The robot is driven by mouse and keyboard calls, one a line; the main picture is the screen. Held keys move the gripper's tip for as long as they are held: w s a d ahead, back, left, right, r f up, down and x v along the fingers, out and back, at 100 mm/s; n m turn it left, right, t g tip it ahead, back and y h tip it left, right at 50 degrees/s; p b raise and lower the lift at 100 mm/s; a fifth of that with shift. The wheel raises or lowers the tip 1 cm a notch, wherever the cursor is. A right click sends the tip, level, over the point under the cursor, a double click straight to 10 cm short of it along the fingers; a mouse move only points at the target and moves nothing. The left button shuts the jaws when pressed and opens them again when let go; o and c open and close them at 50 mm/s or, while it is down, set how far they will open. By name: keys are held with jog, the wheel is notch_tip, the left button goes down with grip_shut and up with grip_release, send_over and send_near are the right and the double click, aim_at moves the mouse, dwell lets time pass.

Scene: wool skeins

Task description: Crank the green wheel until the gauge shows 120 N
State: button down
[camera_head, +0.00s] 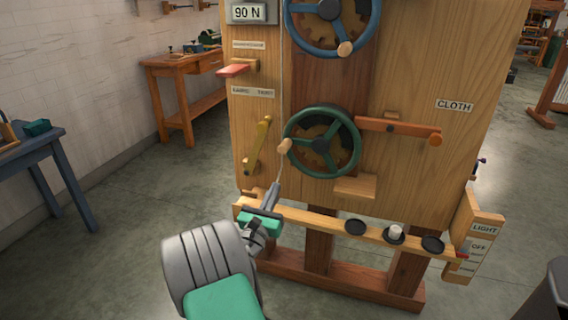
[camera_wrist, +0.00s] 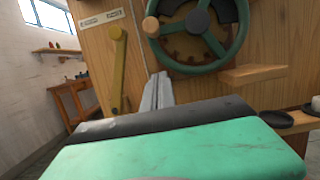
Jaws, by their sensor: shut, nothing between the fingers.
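The green wheel (camera_head: 321,174) is mounted upright on the wooden panel, below a blue wheel. Its wooden crank knob (camera_head: 285,146) sits at the left of its rim. The wheel also shows at the top of the wrist view (camera_wrist: 200,64), with the knob (camera_wrist: 151,25) at its upper left. The gauge (camera_head: 248,13) at the panel's top left reads 90 N. My gripper (camera_head: 277,182) is shut and empty, below and slightly left of the wheel, its fingers pointing up toward the knob. In the wrist view its fingers (camera_wrist: 158,90) appear apart from the knob.
A yellow lever (camera_head: 258,145) stands left of the wheel, and a red-handled lever (camera_head: 235,70) is above it. A wooden bar (camera_head: 399,127) lies to the wheel's right. A small wooden block (camera_head: 355,186) juts out below it. A ledge (camera_head: 330,222) with dark cups runs underneath.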

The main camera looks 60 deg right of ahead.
jog(key=w+d+r+p, duration=0.1)
jog(key=d+r+p, duration=0.3)
jog(key=d+r, duration=0.2)
jog(key=d, duration=0.2)
jog(key=shift+w+d+p, duration=0.15)
jog(key=shift+d+p, duration=0.2)
jog(key=shift+p, duration=0.05)
jog(key=shift+r, duration=0.1)
